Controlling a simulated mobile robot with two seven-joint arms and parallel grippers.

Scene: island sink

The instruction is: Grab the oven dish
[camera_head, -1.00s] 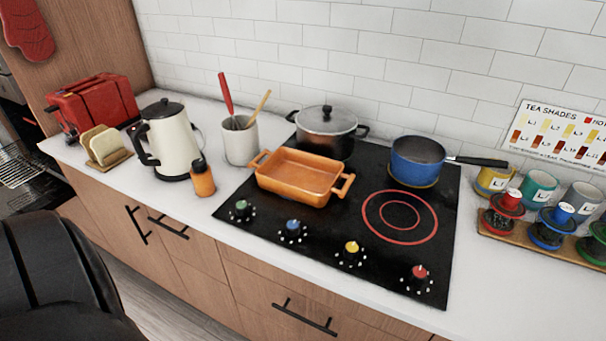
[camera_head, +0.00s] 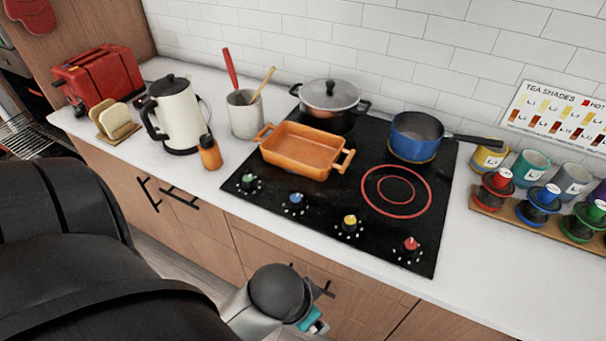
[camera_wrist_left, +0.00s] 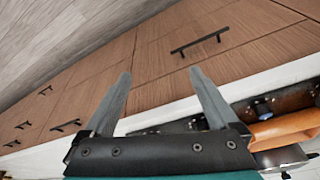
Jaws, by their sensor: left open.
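The orange oven dish (camera_head: 304,150) sits empty on the black cooktop, with a handle at each end. Part of it also shows at the right edge of the left wrist view (camera_wrist_left: 285,129). My left gripper (camera_wrist_left: 168,85) is open and empty, its two fingers apart in front of the cabinet fronts. In the head view, my left arm comes in at the lower left and ends low in front of the counter, well apart from the dish. The left fingers are hidden there. My right gripper is not in view.
A lidded pot (camera_head: 330,100) and a blue saucepan (camera_head: 416,137) stand behind and right of the dish. An orange bottle (camera_head: 210,152), a kettle (camera_head: 178,112) and a utensil crock (camera_head: 245,114) stand to its left. Knobs line the cooktop's front. The front-right burner (camera_head: 397,191) is bare.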

